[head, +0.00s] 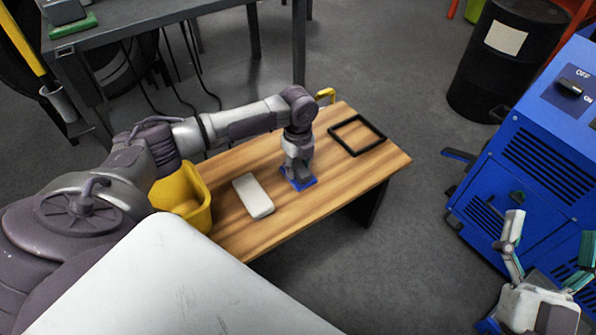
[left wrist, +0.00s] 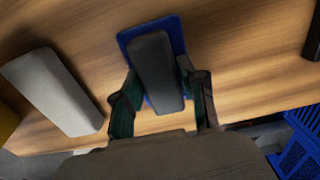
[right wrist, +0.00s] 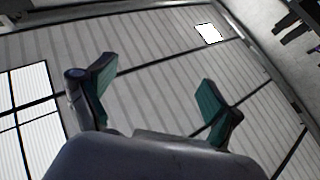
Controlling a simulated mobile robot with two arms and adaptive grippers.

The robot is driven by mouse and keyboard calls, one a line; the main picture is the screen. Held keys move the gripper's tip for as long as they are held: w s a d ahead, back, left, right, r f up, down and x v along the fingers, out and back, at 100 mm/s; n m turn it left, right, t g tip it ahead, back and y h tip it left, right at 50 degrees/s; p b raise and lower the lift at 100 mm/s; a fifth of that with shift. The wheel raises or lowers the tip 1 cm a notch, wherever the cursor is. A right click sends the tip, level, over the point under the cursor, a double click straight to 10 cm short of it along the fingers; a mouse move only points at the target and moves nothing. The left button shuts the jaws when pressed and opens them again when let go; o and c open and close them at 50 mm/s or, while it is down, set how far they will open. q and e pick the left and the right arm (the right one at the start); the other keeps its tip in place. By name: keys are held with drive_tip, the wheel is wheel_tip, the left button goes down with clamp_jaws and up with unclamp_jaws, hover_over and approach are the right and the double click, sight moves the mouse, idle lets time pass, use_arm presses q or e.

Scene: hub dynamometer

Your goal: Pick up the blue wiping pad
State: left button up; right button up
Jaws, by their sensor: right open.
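The blue wiping pad (head: 304,185) is at the wooden table, below my left gripper (head: 298,172). In the left wrist view the blue pad (left wrist: 174,24) has a dark block-shaped handle (left wrist: 155,65) on top. My left gripper's fingers (left wrist: 158,72) are drawn in on both sides of this handle and look shut on it. I cannot tell whether the pad is clear of the table top. My right gripper (head: 550,240) is open and empty at the lower right, away from the table; its spread fingers show in the right wrist view (right wrist: 157,82).
A pale rounded block (head: 253,196) lies left of the pad on the wooden table (head: 345,185). A yellow bin (head: 183,192) stands at the table's left end. A black square frame (head: 357,134) lies on the right. A blue machine (head: 540,150) stands further right.

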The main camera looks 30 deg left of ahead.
sight(298, 166)
use_arm(q)
drive_tip(key=c, duration=0.6)
drive_tip(key=shift+r, duration=0.2)
use_arm(e)
drive_tip(key=shift+w+f, duration=0.1)
